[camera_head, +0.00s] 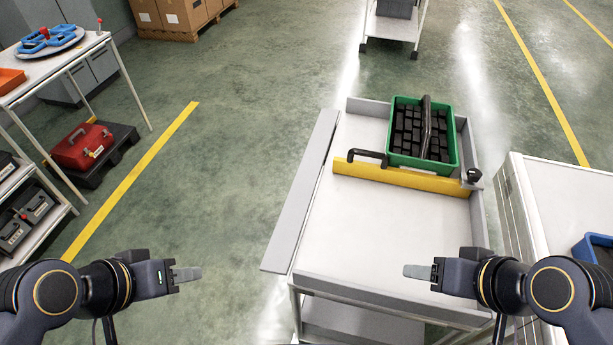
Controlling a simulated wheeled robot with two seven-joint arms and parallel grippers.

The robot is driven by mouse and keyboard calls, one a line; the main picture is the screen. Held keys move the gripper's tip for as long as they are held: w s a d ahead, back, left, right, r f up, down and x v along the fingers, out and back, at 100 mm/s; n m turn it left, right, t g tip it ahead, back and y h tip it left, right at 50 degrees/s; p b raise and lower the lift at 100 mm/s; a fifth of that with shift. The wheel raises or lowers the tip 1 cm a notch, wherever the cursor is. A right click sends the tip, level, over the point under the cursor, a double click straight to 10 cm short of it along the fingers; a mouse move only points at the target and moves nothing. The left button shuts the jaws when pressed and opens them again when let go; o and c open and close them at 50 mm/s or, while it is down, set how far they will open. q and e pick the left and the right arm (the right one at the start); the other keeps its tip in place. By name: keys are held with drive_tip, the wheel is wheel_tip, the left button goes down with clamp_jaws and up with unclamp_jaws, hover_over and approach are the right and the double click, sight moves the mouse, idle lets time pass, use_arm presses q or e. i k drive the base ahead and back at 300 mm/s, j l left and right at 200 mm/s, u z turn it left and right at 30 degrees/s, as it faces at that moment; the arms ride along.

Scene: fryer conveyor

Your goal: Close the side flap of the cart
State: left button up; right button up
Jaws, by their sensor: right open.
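The cart (385,228) has a white top and a grey rim, and stands in front of me right of centre. Its side flap (303,195) is a long grey panel along the cart's left edge, folded outward and lying roughly flat, not upright. My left gripper (188,274) is over the floor, left of the flap and apart from it; it is seen side-on, so its finger gap is hidden. My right gripper (415,271) is open and empty, showing over the front part of the cart's top. Neither gripper touches the flap.
A green crate (455,166) of black parts sits at the cart's back, behind a yellow bar (405,179) with a black handle (366,156). A white cabinet (560,195) stands at right. Shelving and a red toolbox (83,146) are at left. The floor (220,165) between is clear.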

sight(278, 258)
drive_tip(key=j+z, duration=0.35)
drive_tip(key=j, duration=0.15)
drive_tip(key=k+j+z, duration=0.1)
drive_tip(key=j+z, duration=0.2)
drive_tip(key=j, duration=0.2)
drive_tip(key=k+j+z, duration=0.15)
drive_tip(key=j+z, duration=0.2)
drive_tip(key=j, duration=0.15)
drive_tip(key=k, duration=0.55)
drive_tip(key=i+j+z, duration=0.45)
drive_tip(key=j+z, duration=0.2)
drive_tip(key=i+j+z, duration=0.3)
drive_tip(key=j+z, duration=0.3)
drive_tip(key=j, duration=0.15)
